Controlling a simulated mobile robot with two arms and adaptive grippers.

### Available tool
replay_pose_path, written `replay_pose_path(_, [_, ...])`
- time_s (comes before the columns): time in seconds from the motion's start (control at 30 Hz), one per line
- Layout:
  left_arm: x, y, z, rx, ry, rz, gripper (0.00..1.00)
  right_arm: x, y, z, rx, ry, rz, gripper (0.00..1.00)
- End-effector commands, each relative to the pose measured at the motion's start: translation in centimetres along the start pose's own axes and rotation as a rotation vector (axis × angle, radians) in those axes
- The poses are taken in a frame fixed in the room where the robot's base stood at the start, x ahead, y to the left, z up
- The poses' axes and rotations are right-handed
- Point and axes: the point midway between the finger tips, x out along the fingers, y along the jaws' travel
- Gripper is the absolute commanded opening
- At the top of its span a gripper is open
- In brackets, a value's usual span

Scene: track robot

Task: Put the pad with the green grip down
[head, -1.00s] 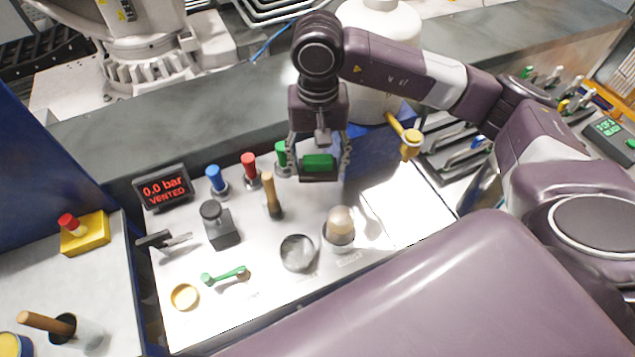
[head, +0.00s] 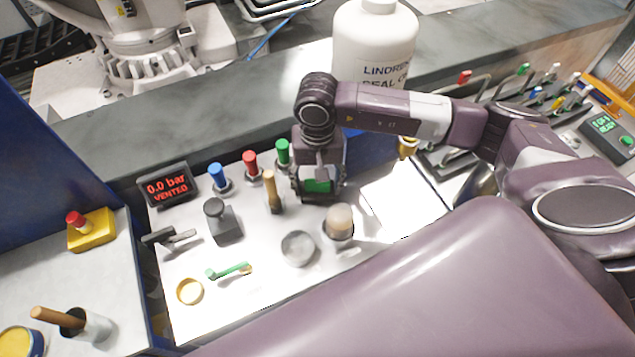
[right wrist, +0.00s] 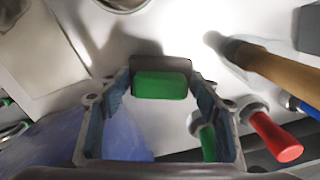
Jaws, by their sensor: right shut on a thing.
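The pad with the green grip (head: 317,186) is dark with a green block on it. My right gripper (head: 319,194) is shut on it, with a finger on each side of the green block. In the right wrist view the pad (right wrist: 161,84) sits between the fingertips (right wrist: 160,88). The pad is low over the back of the white bench top (head: 270,285). I cannot tell whether its underside touches the surface. My left gripper is not in view.
Blue, red and green handles (head: 283,152) stand along the back edge. A wooden-handled tool (head: 271,192) is close left of my right gripper. A cup with a tan dome (head: 339,222) is in front. A white sheet (head: 405,205) lies right. A big white bottle (head: 372,45) stands behind.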

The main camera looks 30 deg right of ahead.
Motion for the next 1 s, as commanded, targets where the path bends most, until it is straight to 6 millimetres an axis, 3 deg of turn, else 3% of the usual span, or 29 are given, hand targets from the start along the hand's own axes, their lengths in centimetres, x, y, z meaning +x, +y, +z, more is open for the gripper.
replay_pose_path(0.07, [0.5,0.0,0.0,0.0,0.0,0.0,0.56,0.3,0.0,0.0,0.0,0.0,0.0,0.3])
replay_pose_path(0.1, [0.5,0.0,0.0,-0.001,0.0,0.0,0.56,0.3,0.0,0.0,0.0,0.0,0.0,0.58])
replay_pose_path(0.27, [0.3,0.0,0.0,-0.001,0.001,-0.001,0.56,0.2,0.0,0.0,0.0,0.0,0.0,0.75])
replay_pose_path(0.7, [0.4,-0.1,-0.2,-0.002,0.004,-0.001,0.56,-0.7,-0.1,-0.1,0.0,0.003,-0.002,0.75])
replay_pose_path(1.0, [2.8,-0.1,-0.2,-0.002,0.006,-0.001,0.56,-6.9,-0.1,-0.2,-0.001,0.006,-0.004,0.75])
